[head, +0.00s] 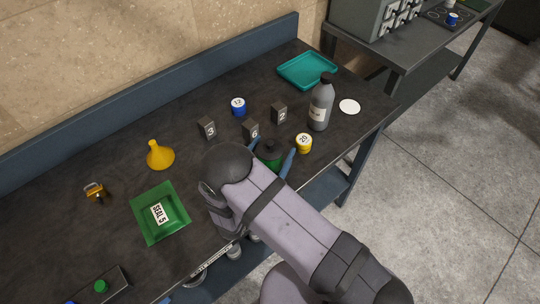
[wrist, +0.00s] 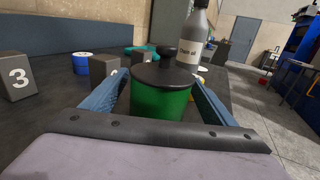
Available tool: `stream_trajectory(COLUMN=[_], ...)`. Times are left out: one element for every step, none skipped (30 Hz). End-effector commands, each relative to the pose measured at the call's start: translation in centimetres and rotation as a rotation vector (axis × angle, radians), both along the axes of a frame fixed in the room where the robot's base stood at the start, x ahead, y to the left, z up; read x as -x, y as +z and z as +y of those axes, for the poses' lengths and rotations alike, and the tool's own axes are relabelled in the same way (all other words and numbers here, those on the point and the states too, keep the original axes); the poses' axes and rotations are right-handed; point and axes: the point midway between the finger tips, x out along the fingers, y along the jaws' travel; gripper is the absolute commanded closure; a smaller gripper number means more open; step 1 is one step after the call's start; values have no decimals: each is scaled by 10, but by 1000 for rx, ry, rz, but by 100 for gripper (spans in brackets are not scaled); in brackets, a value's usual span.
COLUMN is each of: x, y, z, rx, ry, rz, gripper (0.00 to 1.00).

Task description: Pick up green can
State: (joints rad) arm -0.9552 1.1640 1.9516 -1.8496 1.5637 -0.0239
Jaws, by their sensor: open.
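The green can (wrist: 160,103) has a black lid with a round knob and stands upright on the dark table. In the wrist view it sits between the two blue fingers of my gripper (wrist: 155,98), which are open on either side of it. I cannot tell whether a finger touches it. In the head view the can (head: 268,158) is mostly hidden behind my arm, with one blue finger of my gripper (head: 272,160) showing to its right.
A yellow "20" weight (head: 304,143) stands just right of my gripper, with a grey bottle (head: 321,103) behind it. Numbered blocks, including the "3" block (head: 207,128), and a blue weight (head: 238,106) stand behind the can.

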Motion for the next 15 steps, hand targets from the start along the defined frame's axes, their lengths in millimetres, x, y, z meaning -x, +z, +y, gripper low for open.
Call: stream_trajectory(x=[-7, -10, -14, -16, -18, -20, -21, -22, -22, -23, -23, -22, -22, -22, -22], y=[3, 3, 2, 2, 2, 1, 1, 1, 1, 0, 0, 0, 0, 0, 0], z=[-3, -5, -5, -6, -7, -7, -7, -7, -7, -7, -7, -7, -7, -7, -7], rx=[1, 1, 1, 1, 2, 2, 2, 2, 1, 1, 1, 1, 1, 1, 1], ry=[-3, -4, -2, -2, -2, -1, 0, 1, 1, 1, 2, 2, 1, 1, 1], rz=[0, 0, 0, 0, 1, 1, 1, 1, 0, 0, 0, 0, 0, 0, 0], gripper=[20, 20, 20, 20, 20, 20, 20, 20, 20, 20, 20, 20, 20, 20, 25])
